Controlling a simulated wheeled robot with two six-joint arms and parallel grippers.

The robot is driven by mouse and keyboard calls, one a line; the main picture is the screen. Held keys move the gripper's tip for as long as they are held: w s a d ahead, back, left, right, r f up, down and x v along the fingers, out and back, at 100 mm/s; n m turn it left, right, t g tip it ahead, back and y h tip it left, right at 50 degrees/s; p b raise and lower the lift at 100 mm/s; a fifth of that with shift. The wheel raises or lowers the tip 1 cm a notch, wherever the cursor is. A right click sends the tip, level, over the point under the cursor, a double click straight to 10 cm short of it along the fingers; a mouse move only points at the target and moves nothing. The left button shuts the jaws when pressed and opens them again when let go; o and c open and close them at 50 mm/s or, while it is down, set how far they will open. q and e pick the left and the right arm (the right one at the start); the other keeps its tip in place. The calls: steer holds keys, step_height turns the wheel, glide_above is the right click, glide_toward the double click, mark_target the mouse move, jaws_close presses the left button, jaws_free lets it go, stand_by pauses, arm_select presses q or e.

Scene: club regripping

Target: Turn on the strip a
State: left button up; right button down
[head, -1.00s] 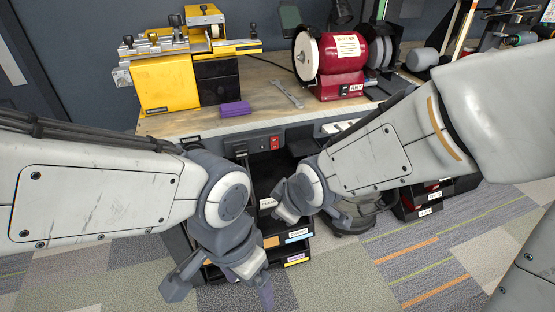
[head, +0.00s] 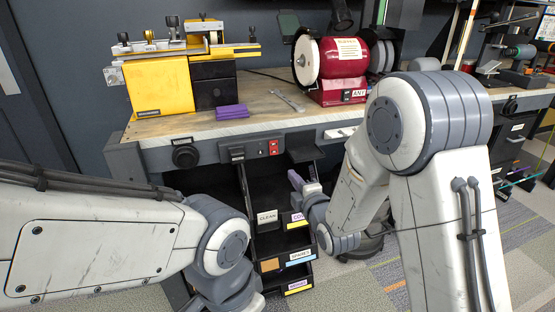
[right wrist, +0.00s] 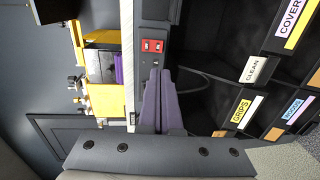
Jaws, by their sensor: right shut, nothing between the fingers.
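A dark strip with red switches (head: 274,147) is set in the front edge of the workbench. The red switches also show in the right wrist view (right wrist: 152,46), just beyond my fingertips. I see no letter on it and cannot tell whether it is on. My right gripper (head: 294,178) is shut and empty, below and a little right of the switches in the head view. Its closed fingers (right wrist: 160,78) point toward the switches, apparently without touching. My left arm lies at the lower left; its gripper fingers are cut off by the bottom edge.
The workbench (head: 190,126) carries a yellow machine (head: 160,86), a purple block (head: 231,111), a wrench (head: 287,98) and a red grinder (head: 343,58). A white strip (head: 338,133) shows at the bench edge. Black labelled bins (head: 266,216) stand below, close to my right gripper.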

mark_target(274, 153)
steer(key=x, duration=1.4)
